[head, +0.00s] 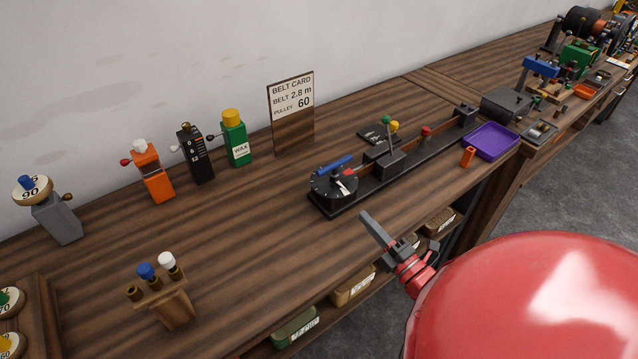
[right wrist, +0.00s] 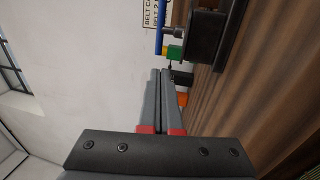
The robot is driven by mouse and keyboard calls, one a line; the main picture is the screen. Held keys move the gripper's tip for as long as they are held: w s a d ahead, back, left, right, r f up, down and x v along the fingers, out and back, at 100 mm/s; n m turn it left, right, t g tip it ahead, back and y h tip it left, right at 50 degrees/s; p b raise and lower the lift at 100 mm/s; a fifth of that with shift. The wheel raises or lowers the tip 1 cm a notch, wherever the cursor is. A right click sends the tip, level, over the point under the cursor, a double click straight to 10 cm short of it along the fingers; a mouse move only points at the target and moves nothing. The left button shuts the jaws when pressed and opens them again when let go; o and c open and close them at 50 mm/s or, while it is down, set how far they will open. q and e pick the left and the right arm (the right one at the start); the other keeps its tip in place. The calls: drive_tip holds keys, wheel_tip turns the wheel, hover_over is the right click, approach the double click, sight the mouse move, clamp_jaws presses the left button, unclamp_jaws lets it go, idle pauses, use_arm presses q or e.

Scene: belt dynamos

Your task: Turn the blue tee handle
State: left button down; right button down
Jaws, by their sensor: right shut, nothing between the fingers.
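The blue tee handle (head: 333,163) is a short bar on top of a black round dial (head: 334,185) at the left end of a long black base. In the right wrist view the blue bar (right wrist: 158,28) shows at the top, beyond the fingertips. My right gripper (head: 372,222) is shut and empty. In the head view it appears in front of the bench edge, below and right of the dial, apart from the handle. In the right wrist view its two grey fingers (right wrist: 162,75) lie together. My left gripper is not in view.
The black base (head: 430,150) carries a green-knobbed lever and a red knob. A belt card (head: 292,105) stands behind. Orange, black and green items line the wall side.

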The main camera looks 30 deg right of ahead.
sight(327, 171)
drive_tip(key=p+x, duration=0.2)
drive_tip(key=x, duration=0.4)
drive_tip(key=p+x, duration=0.3)
drive_tip(key=x, duration=0.3)
drive_tip(key=shift+w+d+r, duration=0.1)
drive_tip(key=shift+d+r, duration=0.1)
drive_tip(key=shift+r, duration=0.05)
drive_tip(key=shift+w+a, duration=0.15)
drive_tip(key=shift+w, duration=0.4)
drive_tip(key=shift+w+f, duration=0.1)
drive_tip(key=shift+w+a+m+h+b, duration=0.3)
drive_tip(key=shift+m+h, duration=0.1)
drive_tip(key=shift+h, duration=0.3)
drive_tip(key=shift+w+d+r+m+h, duration=0.1)
drive_tip(key=shift+w+r+m+h, duration=0.15)
drive_tip(key=shift+h, duration=0.35)
drive_tip(key=shift+s, duration=0.1)
drive_tip(key=shift+f, duration=0.1)
